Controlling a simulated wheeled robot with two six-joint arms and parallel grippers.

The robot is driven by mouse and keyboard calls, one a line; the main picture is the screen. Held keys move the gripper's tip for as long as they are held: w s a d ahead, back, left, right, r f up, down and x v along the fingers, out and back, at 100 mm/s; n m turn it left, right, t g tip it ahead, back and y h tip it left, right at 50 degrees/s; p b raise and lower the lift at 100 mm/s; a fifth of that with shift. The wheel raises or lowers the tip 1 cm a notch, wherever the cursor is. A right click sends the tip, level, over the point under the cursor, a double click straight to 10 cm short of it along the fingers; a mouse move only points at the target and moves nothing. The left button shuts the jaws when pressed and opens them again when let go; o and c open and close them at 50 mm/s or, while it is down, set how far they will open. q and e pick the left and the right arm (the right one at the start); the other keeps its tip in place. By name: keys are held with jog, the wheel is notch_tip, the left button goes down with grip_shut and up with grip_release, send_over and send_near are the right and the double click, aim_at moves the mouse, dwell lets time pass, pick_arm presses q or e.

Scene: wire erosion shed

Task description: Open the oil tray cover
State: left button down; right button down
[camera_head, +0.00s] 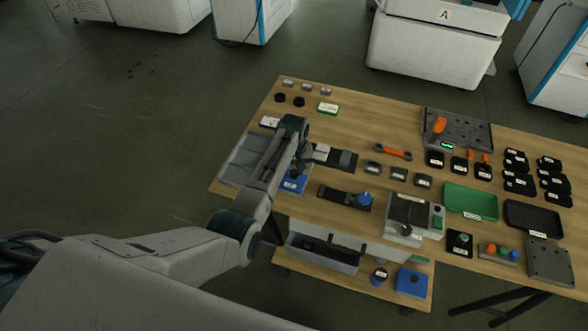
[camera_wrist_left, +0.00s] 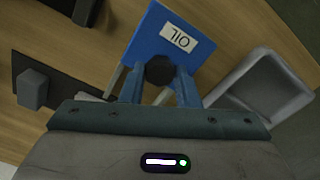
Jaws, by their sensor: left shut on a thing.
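The blue oil tray cover (camera_wrist_left: 183,22) carries a white "OIL" label and a round dark knob (camera_wrist_left: 160,70). In the head view the cover (camera_head: 292,185) shows partly, below my left arm. My left gripper (camera_head: 297,167) is shut on the knob; its fingers also show in the wrist view (camera_wrist_left: 160,84). The cover is beside an open grey tray (camera_wrist_left: 252,85), not over it. The tray also shows left of my arm in the head view (camera_head: 233,160). I cannot tell whether the cover touches the table. My right gripper is out of view.
The wooden table (camera_head: 345,120) holds black fixtures right of the cover, an orange-handled tool (camera_head: 394,152), a green tray (camera_head: 470,201), a dark tray (camera_head: 533,216) and several black blocks. A lower shelf (camera_head: 345,284) holds a blue box (camera_head: 411,282).

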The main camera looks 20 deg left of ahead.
pick_arm(q)
jog(key=w+b, duration=0.5)
jog(key=w, duration=0.1)
jog(key=shift+w+d+f, duration=0.1)
jog(key=shift+w, duration=0.1)
jog(key=c, duration=1.1)
grip_release()
jog(key=shift+r, duration=0.2)
notch_tip(320, 180, up, 11)
jog(key=shift+f+b, duration=0.1)
jog(key=shift+b, duration=0.95)
